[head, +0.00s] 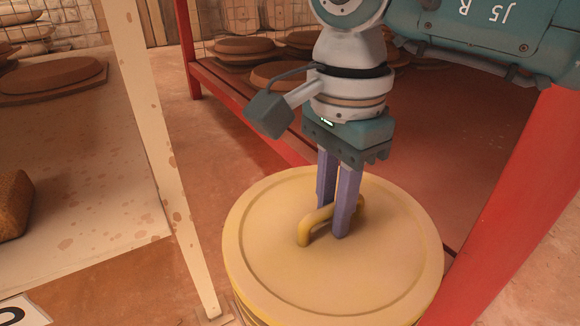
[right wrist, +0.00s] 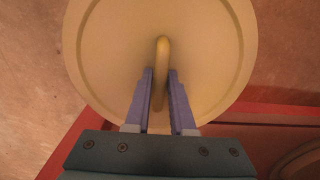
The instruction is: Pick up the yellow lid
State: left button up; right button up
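The yellow lid (head: 270,265) is round with a raised rim and a bar handle (head: 312,228) across its middle. It lies level near the bottom centre of the head view and fills the top of the right wrist view (right wrist: 110,60). My right gripper (head: 338,215) points down from above, with one finger on each side of the handle. In the right wrist view the fingers (right wrist: 161,75) lie close against the handle (right wrist: 162,50), shut on it. Whether the lid's underside touches what is below is hidden. My left gripper is out of view.
A red frame post (head: 525,190) stands close to the lid's right. Round brown discs (head: 275,75) lie on a red-edged shelf behind.

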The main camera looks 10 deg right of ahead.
jog(key=shift+c, duration=1.4)
grip_shut()
jog(key=shift+r, duration=0.15)
